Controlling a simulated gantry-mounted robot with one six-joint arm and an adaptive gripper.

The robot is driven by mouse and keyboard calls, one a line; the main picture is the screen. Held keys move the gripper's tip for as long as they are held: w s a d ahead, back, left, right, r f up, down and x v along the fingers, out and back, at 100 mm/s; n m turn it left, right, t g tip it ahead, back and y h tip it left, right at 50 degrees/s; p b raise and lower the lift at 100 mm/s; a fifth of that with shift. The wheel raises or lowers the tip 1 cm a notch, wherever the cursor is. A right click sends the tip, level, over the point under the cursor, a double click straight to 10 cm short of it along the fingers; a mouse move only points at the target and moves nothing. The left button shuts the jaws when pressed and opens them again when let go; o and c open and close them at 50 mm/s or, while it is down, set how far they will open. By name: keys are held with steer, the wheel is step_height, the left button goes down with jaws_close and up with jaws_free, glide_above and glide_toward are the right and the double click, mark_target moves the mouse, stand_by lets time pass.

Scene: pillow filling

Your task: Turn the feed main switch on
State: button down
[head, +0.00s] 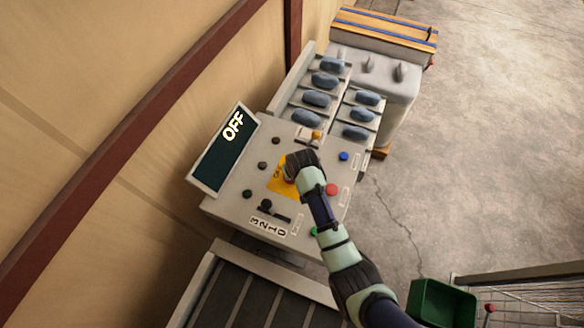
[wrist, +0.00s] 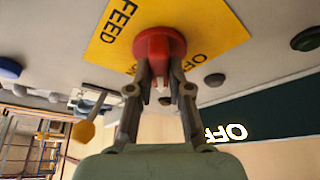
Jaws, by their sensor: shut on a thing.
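The feed main switch is a red knob (wrist: 160,43) on a yellow plate (wrist: 118,32) lettered "FEED", in the wrist view. "OFF" and part of "ON" show on the plate. My gripper (wrist: 162,80) is shut on the red knob, with a finger on each side of it. In the head view my gripper (head: 290,175) is over the yellow plate (head: 273,186) on the control panel and hides the knob. The display (head: 226,146) beside the panel reads "OFF"; it also shows in the wrist view (wrist: 250,115).
The panel (head: 235,203) carries a black lever (head: 266,205) by a number scale, a blue button (head: 343,156), a red button (head: 332,189), a green button (head: 314,231) and an orange-handled switch (head: 316,135). Grey-blue pads (head: 317,98) stand behind. A green bin (head: 440,305) is at lower right.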

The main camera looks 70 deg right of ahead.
steer(key=m, duration=0.2)
steer(key=m+g+p, duration=0.1)
steer(key=m, duration=0.1)
steer(key=shift+w+r+m+g+h, duration=0.1)
steer(key=shift+w+m+g+h, duration=0.05)
steer(key=shift+m+g+h, duration=0.2)
steer(key=shift+m+g, duration=0.65)
steer(key=shift+m, duration=1.1)
steer(key=c, duration=1.1)
jaws_free()
steer(key=v, duration=1.2)
steer(key=shift+w+a, duration=0.1)
steer(key=shift+a, duration=0.05)
